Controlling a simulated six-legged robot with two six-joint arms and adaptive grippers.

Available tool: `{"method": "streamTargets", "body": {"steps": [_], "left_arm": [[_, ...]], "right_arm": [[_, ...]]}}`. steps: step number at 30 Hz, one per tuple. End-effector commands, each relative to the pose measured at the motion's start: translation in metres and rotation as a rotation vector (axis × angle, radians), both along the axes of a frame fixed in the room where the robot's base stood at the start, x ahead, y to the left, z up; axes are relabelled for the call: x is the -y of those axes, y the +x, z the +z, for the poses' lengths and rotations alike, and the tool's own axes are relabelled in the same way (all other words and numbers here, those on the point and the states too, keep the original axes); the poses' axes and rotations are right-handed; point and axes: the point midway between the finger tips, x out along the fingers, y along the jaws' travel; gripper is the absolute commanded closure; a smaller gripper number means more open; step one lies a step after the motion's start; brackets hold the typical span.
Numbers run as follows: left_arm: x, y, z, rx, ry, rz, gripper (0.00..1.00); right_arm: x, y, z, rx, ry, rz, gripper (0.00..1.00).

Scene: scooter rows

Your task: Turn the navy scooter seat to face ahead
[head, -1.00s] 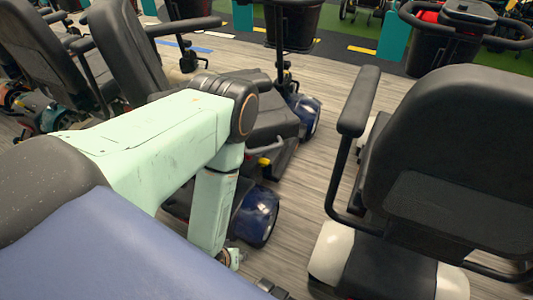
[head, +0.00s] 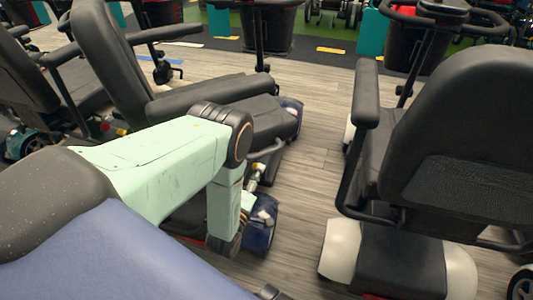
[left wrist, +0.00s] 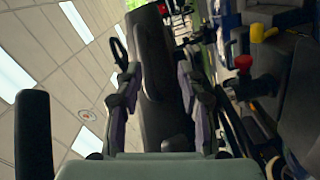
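The navy scooter shows blue fenders, a rear one (head: 262,232) and a front one (head: 291,112), behind my left arm. Its black seat (head: 262,116) is turned sideways, with the backrest (head: 103,55) at the left and the cushion pointing right. The near armrest (head: 205,97) runs along the seat. My left gripper (head: 256,178) is low beside the seat, partly hidden by my forearm. In the left wrist view its fingers (left wrist: 160,88) are apart, with a long dark padded part between or beyond them. I cannot tell whether they touch it. My right gripper is not in view.
A white scooter with a black seat (head: 455,120) faces away close by on the right. Another black seat (head: 25,75) stands at the far left. A strip of wood floor (head: 310,175) is clear between the navy and white scooters. Baskets and tillers stand at the back.

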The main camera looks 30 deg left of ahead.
Motion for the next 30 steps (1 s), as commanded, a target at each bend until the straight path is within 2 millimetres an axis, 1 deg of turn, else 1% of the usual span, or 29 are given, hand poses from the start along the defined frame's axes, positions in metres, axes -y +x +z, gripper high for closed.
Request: {"method": "streamTargets", "body": {"steps": [1,5,8,11,14,21,24,27,30], "left_arm": [[0.0,0.001,0.007,0.042,-0.034,-0.004,0.61],[0.002,0.0,0.018,0.109,-0.111,-0.011,0.61],[0.002,0.001,0.02,0.129,-0.15,-0.014,0.61],[0.002,0.006,0.021,0.134,-0.165,-0.014,0.61],[-0.001,0.017,0.021,0.135,-0.165,-0.014,0.61],[-0.009,0.053,0.026,0.133,-0.163,-0.015,0.61],[-0.012,0.064,0.027,0.132,-0.163,-0.016,0.61],[-0.014,0.071,0.028,0.131,-0.163,-0.017,0.61],[-0.015,0.074,0.029,0.128,-0.163,-0.017,0.61]], "right_arm": [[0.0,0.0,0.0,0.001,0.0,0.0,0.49],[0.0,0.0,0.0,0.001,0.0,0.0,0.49],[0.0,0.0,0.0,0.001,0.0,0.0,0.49],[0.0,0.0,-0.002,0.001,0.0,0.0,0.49],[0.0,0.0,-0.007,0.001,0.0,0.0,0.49],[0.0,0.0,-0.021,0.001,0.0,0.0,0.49],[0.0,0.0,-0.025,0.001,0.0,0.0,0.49],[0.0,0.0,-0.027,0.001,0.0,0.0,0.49],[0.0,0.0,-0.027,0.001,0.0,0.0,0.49]]}}
